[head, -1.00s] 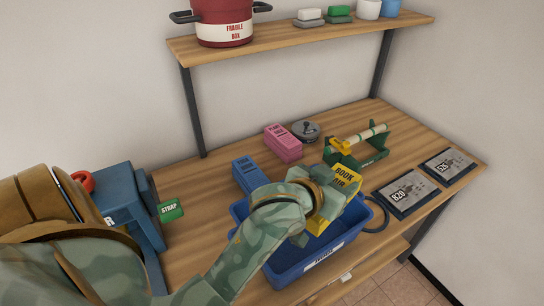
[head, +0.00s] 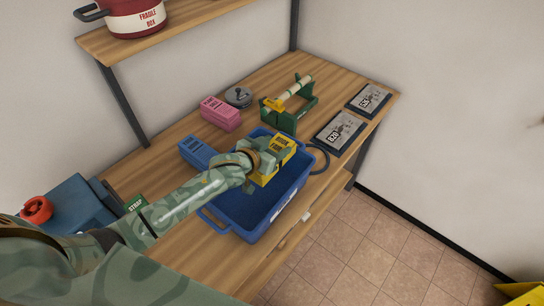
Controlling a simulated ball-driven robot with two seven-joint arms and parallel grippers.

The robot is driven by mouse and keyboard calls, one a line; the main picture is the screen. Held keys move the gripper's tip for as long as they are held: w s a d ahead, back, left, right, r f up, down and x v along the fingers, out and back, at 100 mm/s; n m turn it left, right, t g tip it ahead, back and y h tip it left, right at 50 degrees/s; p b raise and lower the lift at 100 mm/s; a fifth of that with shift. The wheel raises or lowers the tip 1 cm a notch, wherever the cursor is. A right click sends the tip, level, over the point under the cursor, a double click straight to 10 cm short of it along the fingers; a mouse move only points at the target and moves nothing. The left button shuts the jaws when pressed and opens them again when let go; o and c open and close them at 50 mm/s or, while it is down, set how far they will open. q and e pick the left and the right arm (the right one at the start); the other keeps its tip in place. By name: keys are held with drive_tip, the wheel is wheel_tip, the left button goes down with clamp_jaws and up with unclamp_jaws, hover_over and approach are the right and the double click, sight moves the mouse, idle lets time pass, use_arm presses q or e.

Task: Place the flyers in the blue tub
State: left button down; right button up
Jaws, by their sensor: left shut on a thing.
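A yellow bundle of flyers (head: 281,150) marked BOOK FAIR is held by my left gripper (head: 264,168). The gripper is shut on it, over the back part of the blue tub's opening. I cannot tell how far it is above the tub's floor. The blue tub (head: 268,223) stands near the table's front edge. A pink bundle (head: 221,114) and a blue bundle (head: 197,152) lie on the table behind and left of the tub. The gripper's fingertips are partly hidden. My right gripper is not in view.
A green stand with a rolled tube (head: 289,100), a grey round object (head: 238,96) and two dark plates (head: 339,132) are beyond the tub. A shelf with a red pot (head: 133,17) hangs above. A blue machine (head: 68,203) stands left.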

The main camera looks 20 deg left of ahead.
sight(254, 178)
use_arm(q)
drive_tip(key=shift+w+a+f, duration=0.3)
drive_tip(key=shift+f, duration=0.2)
drive_tip(key=f, duration=0.1)
drive_tip(key=f+b, duration=0.1)
drive_tip(key=f, duration=0.1)
drive_tip(key=shift+w+a+f, duration=0.15)
drive_tip(key=shift+w+f, duration=0.05)
drive_tip(key=shift+f, duration=0.1)
drive_tip(key=shift+r, duration=0.1)
drive_tip(key=c, duration=0.5)
unclamp_jaws()
drive_tip(key=shift+s, duration=0.1)
drive_tip(key=p+v, duration=0.1)
drive_tip(key=v, duration=0.6)
drive_tip(key=shift+a, duration=0.1)
drive_tip(key=shift+s, duration=0.2)
